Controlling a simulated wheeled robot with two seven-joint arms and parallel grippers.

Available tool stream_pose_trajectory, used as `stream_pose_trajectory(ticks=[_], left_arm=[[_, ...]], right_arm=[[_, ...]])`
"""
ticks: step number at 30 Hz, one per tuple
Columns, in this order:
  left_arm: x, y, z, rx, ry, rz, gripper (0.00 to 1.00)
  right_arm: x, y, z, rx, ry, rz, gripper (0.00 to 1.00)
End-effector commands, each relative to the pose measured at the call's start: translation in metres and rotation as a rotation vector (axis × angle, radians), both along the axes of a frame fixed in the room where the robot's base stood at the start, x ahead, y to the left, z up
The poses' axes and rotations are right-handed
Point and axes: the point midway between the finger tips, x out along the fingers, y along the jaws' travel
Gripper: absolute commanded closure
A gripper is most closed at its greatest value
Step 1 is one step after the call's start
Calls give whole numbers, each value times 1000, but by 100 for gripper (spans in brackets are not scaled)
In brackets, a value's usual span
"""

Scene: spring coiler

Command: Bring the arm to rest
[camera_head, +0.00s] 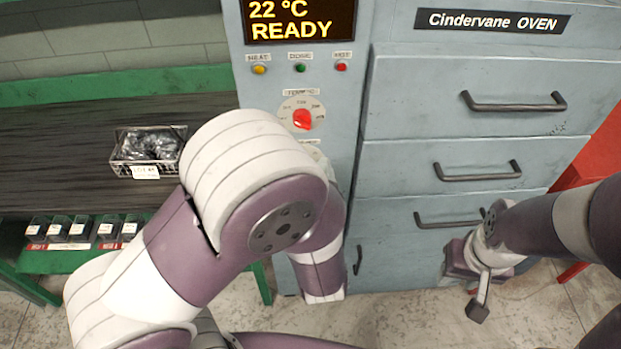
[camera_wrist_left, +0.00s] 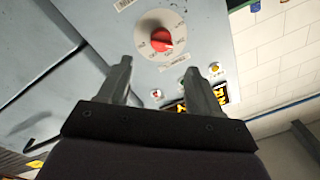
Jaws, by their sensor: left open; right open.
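My left arm (camera_head: 245,215) comes in from the left and bends in front of the control panel. It hides my left gripper in the head view. In the left wrist view, my left gripper (camera_wrist_left: 170,66) is open and empty, its two fingers apart. The red dial knob (camera_wrist_left: 162,40) shows beyond the fingertips, apart from them as far as I can tell. The same knob (camera_head: 302,119) shows above my left elbow in the head view. My right gripper (camera_head: 480,284) hangs low in front of the oven at the right; it is open and holds nothing I can see.
The oven (camera_head: 455,140) has several drawers with dark handles. Its display (camera_head: 300,20) reads 22 °C READY. A wire basket (camera_head: 147,152) of bagged parts sits on the dark bench (camera_head: 60,145) at the left. Small black bins (camera_head: 80,229) line the green shelf below. Concrete floor shows underneath.

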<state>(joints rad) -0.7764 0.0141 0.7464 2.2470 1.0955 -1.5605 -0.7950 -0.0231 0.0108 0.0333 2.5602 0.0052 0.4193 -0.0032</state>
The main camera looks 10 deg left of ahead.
Motion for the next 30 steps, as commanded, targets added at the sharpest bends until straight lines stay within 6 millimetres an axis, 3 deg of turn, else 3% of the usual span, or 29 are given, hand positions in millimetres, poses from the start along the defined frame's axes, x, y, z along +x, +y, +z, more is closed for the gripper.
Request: stream_pose_trajectory(ticks=[3, 7, 23, 26, 28, 30], left_arm=[[-21, -8, -2, 1, -1, -5, 36], [-32, -11, -2, 0, 0, -1, 36], [-33, -11, -2, -9, -4, 0, 36], [-31, -19, -26, -119, 89, -42, 36], [-33, -44, -64, -255, 266, -144, 36], [-47, -81, -102, -416, 516, -263, 36]], right_arm=[[0, 0, -5, 0, 0, 0, 57], [0, 0, -6, 0, 0, 0, 57], [0, 0, -5, 0, 0, 0, 57], [0, 0, -6, 0, 0, 0, 57], [0, 0, -5, 0, 0, 0, 57], [0, 0, -5, 0, 0, 0, 57]])
